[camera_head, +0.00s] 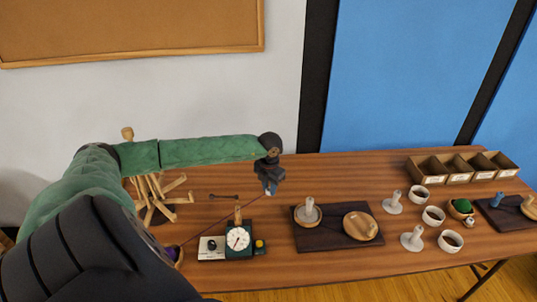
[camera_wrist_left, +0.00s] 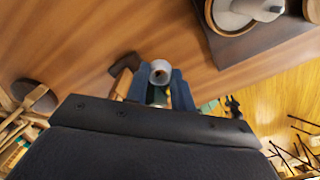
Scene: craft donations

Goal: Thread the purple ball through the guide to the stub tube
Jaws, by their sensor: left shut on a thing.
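The purple ball (camera_head: 171,253) lies at the table's front left, mostly hidden behind my own arm. A thin dark reddish strand runs from it up to the right, passing near an upright wooden peg (camera_head: 238,214); I cannot tell whether this peg is the guide or whether the strand goes through it. My left gripper (camera_head: 268,188) is above the table, pointing down, shut on a small pale tube-like piece (camera_wrist_left: 160,72). My right gripper is out of view.
A wooden jointed stand (camera_head: 155,195) is behind my arm. White bowls (camera_head: 433,216), a bowl with a green ball (camera_head: 461,206) and open boxes (camera_head: 427,166) stand right.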

